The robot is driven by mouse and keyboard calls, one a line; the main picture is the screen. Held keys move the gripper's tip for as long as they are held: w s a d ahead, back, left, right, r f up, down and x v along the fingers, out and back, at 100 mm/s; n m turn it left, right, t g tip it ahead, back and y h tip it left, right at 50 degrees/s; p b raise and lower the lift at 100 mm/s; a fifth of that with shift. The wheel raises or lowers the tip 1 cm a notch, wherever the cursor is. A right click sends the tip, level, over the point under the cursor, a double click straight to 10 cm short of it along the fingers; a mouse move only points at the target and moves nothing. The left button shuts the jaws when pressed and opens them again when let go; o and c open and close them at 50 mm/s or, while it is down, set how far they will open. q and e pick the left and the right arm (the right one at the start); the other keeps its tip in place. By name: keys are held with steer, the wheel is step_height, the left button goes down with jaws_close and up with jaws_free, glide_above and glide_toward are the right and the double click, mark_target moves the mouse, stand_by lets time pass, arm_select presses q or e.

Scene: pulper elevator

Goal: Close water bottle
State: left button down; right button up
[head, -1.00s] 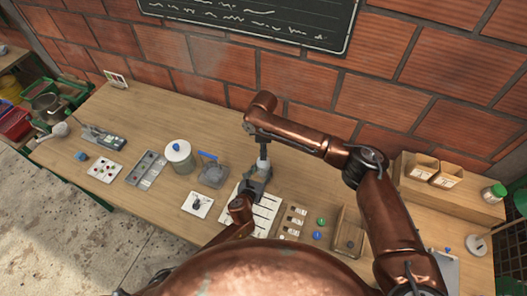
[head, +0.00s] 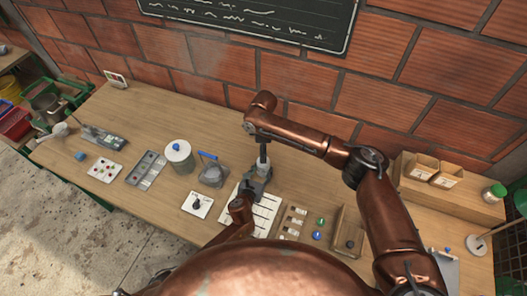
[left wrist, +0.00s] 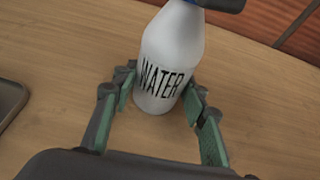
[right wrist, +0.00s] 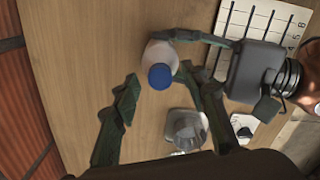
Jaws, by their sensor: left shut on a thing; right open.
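The white water bottle (left wrist: 165,60), lettered WATER, stands upright on the table in the left wrist view. My left gripper (left wrist: 160,88) is shut around its body, one finger on each side. In the right wrist view a blue cap (right wrist: 160,77) shows at the top of the bottle; how tightly it sits cannot be told. My right gripper (right wrist: 157,80) is open above the bottle, with the cap between its fingertips in the picture. In the head view my left gripper (head: 260,173) and right gripper (head: 263,157) meet there and largely hide the bottle.
A glass jug (right wrist: 186,130) stands close to the bottle, and a lidded canister (head: 179,158) stands to its left in the head view. A lined sheet (head: 264,212) lies near the grippers. A wooden tray (head: 347,240) is at the right. A brick wall bounds the back.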

step_height(320, 180, up, 12)
stand_by(0.5)
arm_select(q)
steer(key=c, duration=1.1)
jaws_free()
steer(key=shift+s, duration=0.1)
steer(key=v, duration=1.2)
steer(key=shift+f, duration=0.1)
